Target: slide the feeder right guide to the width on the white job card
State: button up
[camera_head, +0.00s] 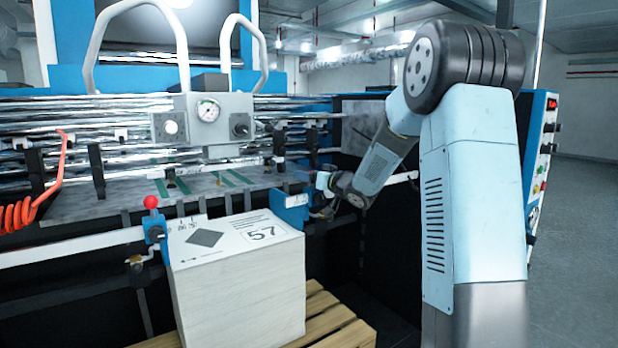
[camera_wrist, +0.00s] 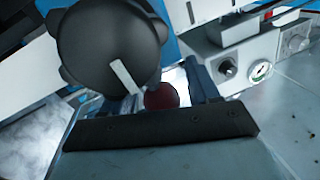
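The white job card (camera_head: 263,234) reads 57 and lies on top of the paper stack (camera_head: 240,290). The feeder right guide (camera_head: 290,208) is a blue block on the rail just right of the stack. My gripper (camera_head: 322,184) is at this guide, small and partly hidden in the head view. In the wrist view, a dark red ball knob (camera_wrist: 162,96) lies between the fingers of my gripper (camera_wrist: 155,95). The right finger shows a gap to the knob. The left finger is partly hidden behind a big black knob (camera_wrist: 110,45), so contact there is unclear.
The left guide (camera_head: 155,235), blue with a red ball, stands at the stack's left edge. The stack rests on a wooden pallet (camera_head: 335,325). A gauge box (camera_head: 205,118) and rollers are behind. An orange coiled hose (camera_head: 20,213) hangs at left.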

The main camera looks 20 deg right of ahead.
grip_shut()
dwell(0.3)
jog(key=shift+w+d, duration=0.2)
jog(key=shift+d, duration=0.35)
jog(key=shift+w+d, duration=0.15)
jog(key=shift+d, duration=0.4)
grip_release()
jog(key=shift+a, duration=0.1)
jog(key=shift+s, duration=0.1)
jog(key=v, duration=1.3)
jog(key=shift+s+d, duration=0.25)
